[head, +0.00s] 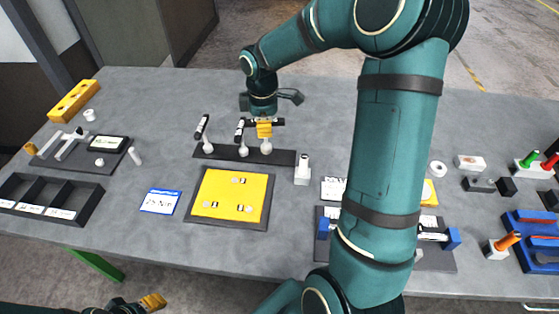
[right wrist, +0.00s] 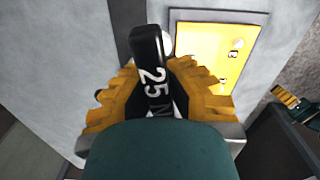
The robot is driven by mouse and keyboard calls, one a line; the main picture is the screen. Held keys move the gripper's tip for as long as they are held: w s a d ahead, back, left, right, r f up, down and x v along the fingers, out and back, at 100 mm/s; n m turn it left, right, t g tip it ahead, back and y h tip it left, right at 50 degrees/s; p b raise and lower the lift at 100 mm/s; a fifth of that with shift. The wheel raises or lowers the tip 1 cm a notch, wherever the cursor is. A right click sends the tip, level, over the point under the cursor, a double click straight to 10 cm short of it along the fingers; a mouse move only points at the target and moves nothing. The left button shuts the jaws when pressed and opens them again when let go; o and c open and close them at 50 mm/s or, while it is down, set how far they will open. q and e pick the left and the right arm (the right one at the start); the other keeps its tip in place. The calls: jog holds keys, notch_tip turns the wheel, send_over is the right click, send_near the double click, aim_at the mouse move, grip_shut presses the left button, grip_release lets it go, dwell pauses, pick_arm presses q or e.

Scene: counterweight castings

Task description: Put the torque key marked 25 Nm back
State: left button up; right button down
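The torque key (right wrist: 153,75) has a black handle marked "25 N" in white, with the rest of the marking covered. My right gripper (head: 264,130) is shut on this handle, its yellow fingers (right wrist: 155,85) on both sides. In the head view the gripper hides the handle. A white round end (head: 266,148) shows below it at the right part of the dark rack (head: 230,153); I cannot tell whether it is fully seated. Two other black-handled keys (head: 202,127) (head: 240,130) lean on the rack to the left. My left gripper (head: 152,302) is low at the front edge, away from the rack.
A card reading 25 Nm (head: 160,201) and a yellow panel in a dark frame (head: 232,196) lie in front of the rack. A white block with a dark top (head: 302,172) stands to its right. A black divided tray (head: 50,197) is at left. The table behind the rack is clear.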

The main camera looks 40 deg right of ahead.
jog(key=w+d+r+m+b, duration=0.1)
jog(key=d+m, duration=0.1)
jog(key=d, duration=0.5)
jog(key=f, duration=0.4)
jog(key=f+b, duration=0.1)
jog(key=f, duration=0.4)
jog(key=shift+w+f, duration=0.2)
jog(key=shift+f, duration=0.05)
jog(key=shift+a, duration=0.1)
jog(key=shift+f, duration=0.15)
jog(key=c, duration=1.1)
grip_release()
jog(key=shift+c, duration=0.2)
